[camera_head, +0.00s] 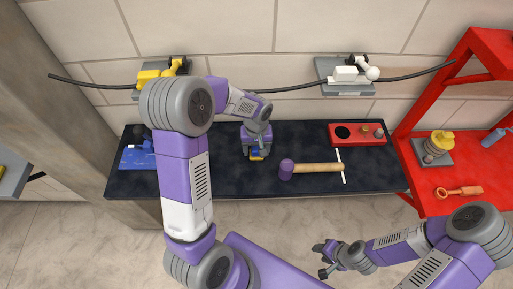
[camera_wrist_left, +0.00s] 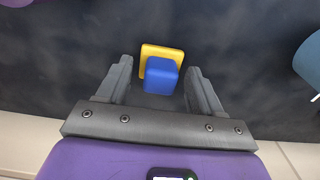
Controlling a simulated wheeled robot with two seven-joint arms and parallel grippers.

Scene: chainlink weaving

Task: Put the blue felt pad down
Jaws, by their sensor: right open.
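The blue felt pad (camera_wrist_left: 161,77), a small blue block with a yellow part (camera_wrist_left: 162,52) behind it, shows between the fingers in the left wrist view. It also shows in the head view (camera_head: 257,154), low at the dark worktop under my left gripper (camera_head: 257,150). The left gripper's fingers (camera_wrist_left: 160,80) stand apart, one on each side of the pad, with visible gaps. The pad seems to rest on the worktop; its underside is hidden. My right gripper (camera_head: 326,259) is open and empty in front of the worktop.
A purple-headed mallet (camera_head: 318,168) lies right of the pad, near a white rod (camera_head: 341,166). A red block (camera_head: 357,141) is at the back right, a blue tray (camera_head: 137,160) at the left. A red shelf (camera_head: 455,205) stands right. A black cable (camera_head: 300,88) runs along the wall.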

